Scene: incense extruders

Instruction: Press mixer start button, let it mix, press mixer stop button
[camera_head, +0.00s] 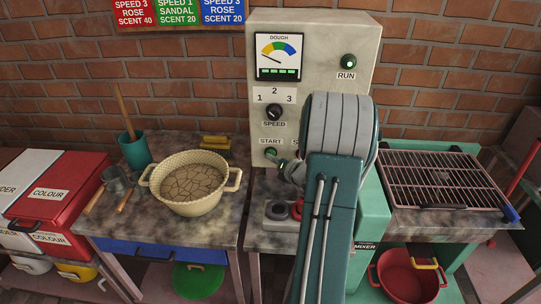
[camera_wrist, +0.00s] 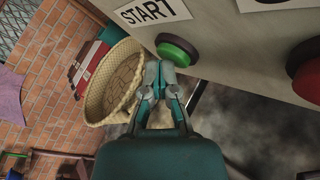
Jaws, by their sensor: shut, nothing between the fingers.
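The green start button (camera_wrist: 177,50) sits under the START label on the panel in the wrist view. It also shows small in the head view (camera_head: 270,153). My gripper (camera_wrist: 160,70) is shut and empty, its fingertips just below and left of the green button; I cannot tell whether they touch it. A large red button (camera_wrist: 307,78), its label out of view, is at the right of the wrist view; my arm hides it in the head view. The grey control panel (camera_head: 312,30) has a DOUGH gauge (camera_head: 279,57) with its needle toward the left, and a green RUN lamp (camera_head: 348,62).
A cream two-handled basin (camera_head: 212,208) with cracked dough-like contents stands left of the panel. A black SPEED knob (camera_head: 273,112) is above the start button. A wire rack (camera_head: 440,180) is at right, a red pot (camera_head: 405,283) below. Open space lies before the panel's lower left.

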